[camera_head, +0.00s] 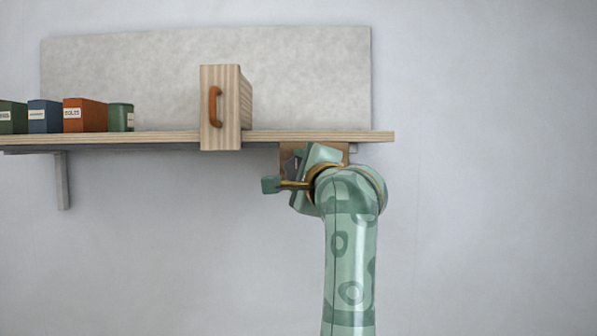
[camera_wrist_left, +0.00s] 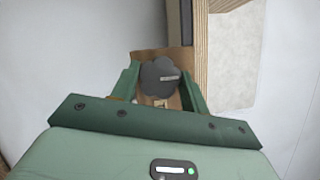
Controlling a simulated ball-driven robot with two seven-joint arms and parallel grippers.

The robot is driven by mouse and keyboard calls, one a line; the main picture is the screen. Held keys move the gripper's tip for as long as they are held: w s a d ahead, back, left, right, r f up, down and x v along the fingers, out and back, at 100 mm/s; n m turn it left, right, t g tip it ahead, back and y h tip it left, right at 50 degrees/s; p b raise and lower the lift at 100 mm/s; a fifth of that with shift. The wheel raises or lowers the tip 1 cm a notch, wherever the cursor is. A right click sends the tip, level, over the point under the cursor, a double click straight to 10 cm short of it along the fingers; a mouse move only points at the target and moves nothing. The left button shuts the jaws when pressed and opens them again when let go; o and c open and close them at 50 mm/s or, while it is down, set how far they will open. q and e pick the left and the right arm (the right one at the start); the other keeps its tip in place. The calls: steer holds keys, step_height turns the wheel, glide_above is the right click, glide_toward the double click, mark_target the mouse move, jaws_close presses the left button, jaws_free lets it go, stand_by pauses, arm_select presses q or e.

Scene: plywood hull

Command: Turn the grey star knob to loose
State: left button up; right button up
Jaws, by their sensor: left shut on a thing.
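The grey star knob (camera_wrist_left: 157,76) shows in the left wrist view, dark and lobed, with a small pale mark on its right half. It sits on a brown plate (camera_wrist_left: 178,60). My left gripper (camera_wrist_left: 160,78) has one finger on each side of the knob and is shut on it. A small pale label shows on the plate beside the knob; its writing is too small to read. In the head view my left gripper (camera_head: 315,160) is under the shelf's right part, in front of the brown plate (camera_head: 288,152), and hides the knob. My right gripper is not in view.
The plywood shelf (camera_head: 350,136) runs above my gripper. A grey bracket (camera_head: 62,180) hangs below left. The wall right of the shelf is clear.

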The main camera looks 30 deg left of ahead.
arm_select(q)
steer(key=o, duration=0.6)
steer(key=shift+s+d+f, duration=0.15)
steer(key=shift+s+d, duration=0.1)
steer(key=shift+d, duration=0.05)
steer(key=b+v, duration=0.2)
steer(key=v, duration=1.3)
steer(key=shift+d, duration=0.2)
steer(key=shift+s, duration=0.1)
